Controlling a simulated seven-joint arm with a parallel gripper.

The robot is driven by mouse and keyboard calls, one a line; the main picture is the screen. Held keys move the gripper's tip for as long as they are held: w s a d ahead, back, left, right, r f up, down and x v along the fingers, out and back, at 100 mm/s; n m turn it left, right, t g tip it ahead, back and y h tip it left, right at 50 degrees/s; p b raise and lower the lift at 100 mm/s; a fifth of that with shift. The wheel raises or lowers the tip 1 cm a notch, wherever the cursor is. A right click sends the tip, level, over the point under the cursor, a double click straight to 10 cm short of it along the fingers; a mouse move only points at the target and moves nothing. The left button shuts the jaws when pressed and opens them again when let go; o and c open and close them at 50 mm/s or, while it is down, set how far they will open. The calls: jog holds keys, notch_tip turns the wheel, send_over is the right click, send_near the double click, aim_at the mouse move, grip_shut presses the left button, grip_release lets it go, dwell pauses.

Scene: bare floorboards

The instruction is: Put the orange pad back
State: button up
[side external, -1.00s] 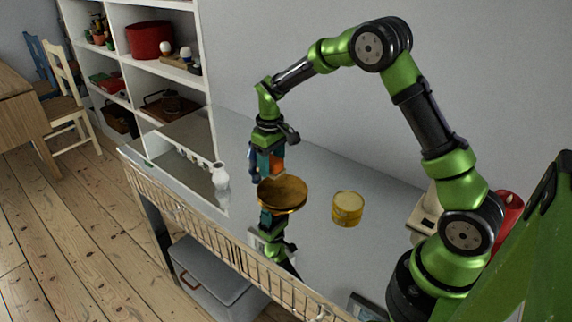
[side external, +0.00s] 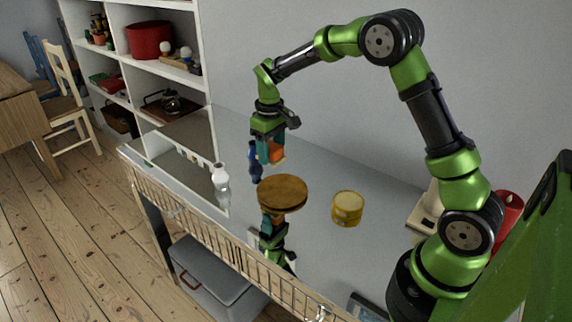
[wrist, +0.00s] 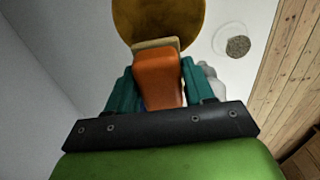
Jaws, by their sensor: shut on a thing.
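The orange pad (side external: 276,153) is a small block with a pale tan face at its lower end. My gripper (side external: 270,150) is shut on it and holds it in the air above the far side of a round brown wooden board (side external: 283,190). In the wrist view the pad (wrist: 158,80) sits between the teal fingers (wrist: 156,85), with its tan end towards the board (wrist: 165,12). The board's far part is cut off by the frame there. The pad appears clear of the board, with a gap below it in the side view.
A yellow tin (side external: 347,208) stands right of the board. The grey table top (side external: 325,175) is glossy and mirrors things. White shelves (side external: 165,75) stand at the back left.

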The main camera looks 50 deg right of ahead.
jog(key=shift+r, duration=0.1)
jog(key=shift+n, duration=0.6)
jog(key=s+a+r, duration=0.2)
jog(key=s+r, duration=0.1)
jog(key=shift+a, duration=0.25)
jog(key=s+a+n, duration=0.3)
jog(key=s+n, duration=0.1)
jog(key=s, duration=0.2)
jog(key=n, duration=1.3)
send_near(314, 240)
jog(key=shift+f, duration=3.2)
